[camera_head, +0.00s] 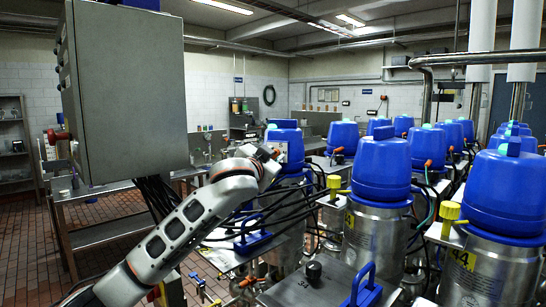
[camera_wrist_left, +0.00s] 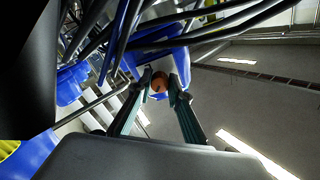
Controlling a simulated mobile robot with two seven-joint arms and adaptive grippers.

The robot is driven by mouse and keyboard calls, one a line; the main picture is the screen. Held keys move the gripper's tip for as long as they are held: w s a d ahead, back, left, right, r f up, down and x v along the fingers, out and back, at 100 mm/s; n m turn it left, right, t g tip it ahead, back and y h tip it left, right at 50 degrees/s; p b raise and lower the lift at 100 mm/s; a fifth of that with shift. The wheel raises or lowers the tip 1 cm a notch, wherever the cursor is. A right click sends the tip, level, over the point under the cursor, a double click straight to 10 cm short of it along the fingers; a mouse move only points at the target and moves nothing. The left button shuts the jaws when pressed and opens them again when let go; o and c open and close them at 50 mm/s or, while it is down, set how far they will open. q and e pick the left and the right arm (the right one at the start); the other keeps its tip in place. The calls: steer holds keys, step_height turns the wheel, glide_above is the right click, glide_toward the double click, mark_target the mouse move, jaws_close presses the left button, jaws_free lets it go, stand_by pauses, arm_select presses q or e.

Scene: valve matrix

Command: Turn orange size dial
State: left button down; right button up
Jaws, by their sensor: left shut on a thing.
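An orange dial (camera_wrist_left: 159,82) sits between the two fingertips of my left gripper (camera_wrist_left: 161,86) in the left wrist view. The fingers are shut on it, one on each side, against a blue part (camera_wrist_left: 150,62). In the head view my left arm reaches up from the bottom left to the middle. Its gripper end (camera_head: 272,158) is at the blue-topped steel canister (camera_head: 283,136) there, and the fingers and the held dial are hard to make out. My right gripper is in neither view.
Several steel canisters with blue tops (camera_head: 383,165) stand close together on the right. Black cables (camera_head: 160,205) hang below a grey cabinet (camera_head: 128,95) and run near my arm.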

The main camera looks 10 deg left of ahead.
arm_select(q)
steer(key=shift+m, duration=10.3)
steer(key=c, duration=1.8)
jaws_free()
steer(key=shift+c, duration=0.2)
steer(key=shift+s, duration=0.15)
steer(key=s+a, duration=0.1)
steer(key=s, duration=1)
steer(key=shift+s, duration=0.4)
